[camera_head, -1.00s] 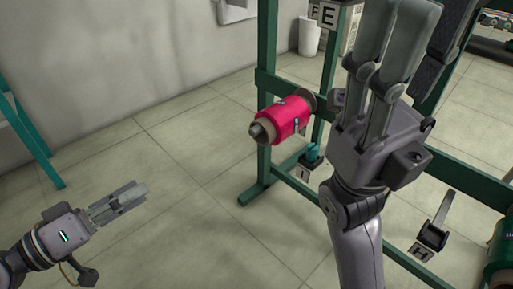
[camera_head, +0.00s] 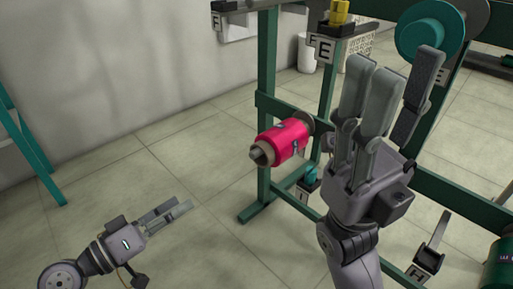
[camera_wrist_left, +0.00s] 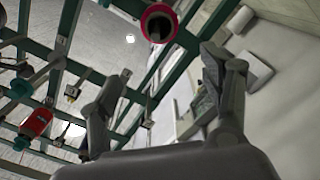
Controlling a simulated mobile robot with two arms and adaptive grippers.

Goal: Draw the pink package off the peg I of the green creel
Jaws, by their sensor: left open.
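The pink package (camera_head: 287,143) sits on a peg of the green creel (camera_head: 265,100), its pale core end facing left toward my left side. In the left wrist view the package's round end (camera_wrist_left: 160,22) shows at the top, beyond and between the open fingers (camera_wrist_left: 160,95). My right gripper (camera_head: 398,75) is raised, its fingers apart and empty, right of the package.
A green frame (camera_head: 30,150) stands at the far left. The floor between it and the creel is clear.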

